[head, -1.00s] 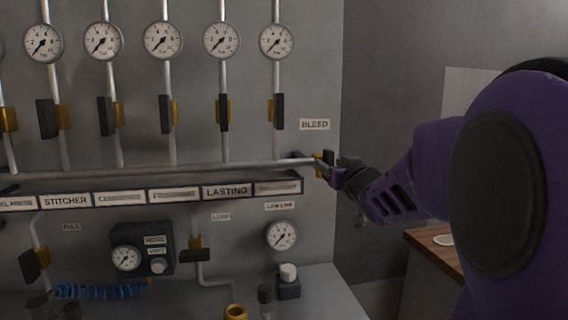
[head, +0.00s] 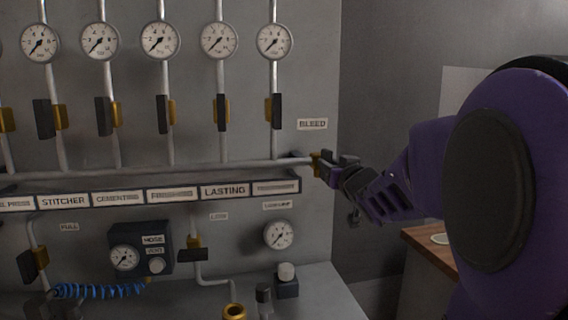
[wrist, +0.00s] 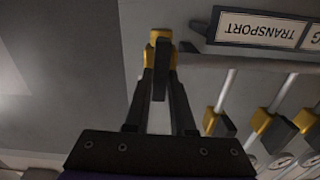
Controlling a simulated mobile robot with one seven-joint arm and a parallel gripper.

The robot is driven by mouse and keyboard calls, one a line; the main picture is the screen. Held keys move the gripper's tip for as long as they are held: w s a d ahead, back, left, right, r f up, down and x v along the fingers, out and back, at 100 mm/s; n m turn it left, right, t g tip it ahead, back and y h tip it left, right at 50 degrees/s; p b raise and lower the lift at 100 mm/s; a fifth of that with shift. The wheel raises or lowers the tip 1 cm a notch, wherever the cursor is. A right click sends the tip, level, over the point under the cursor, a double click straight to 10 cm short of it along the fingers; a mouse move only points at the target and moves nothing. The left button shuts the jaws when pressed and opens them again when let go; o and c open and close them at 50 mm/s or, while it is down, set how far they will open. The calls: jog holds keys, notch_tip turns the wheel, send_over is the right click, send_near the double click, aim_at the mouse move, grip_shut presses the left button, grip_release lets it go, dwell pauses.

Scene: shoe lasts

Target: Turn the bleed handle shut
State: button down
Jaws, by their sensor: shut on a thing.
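The bleed valve has a brass body (head: 317,164) at the right end of the long horizontal pipe, below and right of the BLEED label (head: 312,124). My gripper (head: 336,165) is at this valve, reaching in from the right. In the wrist view the brass body (wrist: 160,37) is at the top middle, and the dark bleed handle (wrist: 160,84) points from it towards my palm. My gripper's fingers (wrist: 160,78) lie on both sides of the handle and are shut on it. In the head view my fingers mostly hide the handle.
The label shelf (head: 150,194) runs under the pipe, close left of the valve; its TRANSPORT label (wrist: 258,30) shows in the wrist view. Several dark-handled valves and gauges (head: 274,41) fill the panel leftward. A wooden-topped counter (head: 423,246) stands lower right.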

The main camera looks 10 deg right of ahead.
jog(key=m+p, duration=0.1)
jog(key=m, duration=0.1)
jog(key=m+p, duration=0.1)
jog(key=shift+d+r+m, duration=0.15)
jog(key=shift+d+m, duration=0.05)
jog(key=shift+m, duration=0.2)
jog(key=shift+d+f+m+p, duration=0.15)
jog(key=shift+m+p, duration=1.5)
jog(key=shift+m, duration=1.75)
jog(key=shift+d+f+m+p, duration=0.1)
jog(key=shift+f+m+p, duration=0.15)
jog(key=shift+m+p, duration=2.25)
jog(key=shift+m+b, duration=0.85)
jog(key=shift+m, duration=0.15)
jog(key=c, duration=0.8)
grip_release()
jog(key=shift+o, duration=0.2)
jog(key=shift+f, duration=0.1)
jog(key=shift+a, duration=0.1)
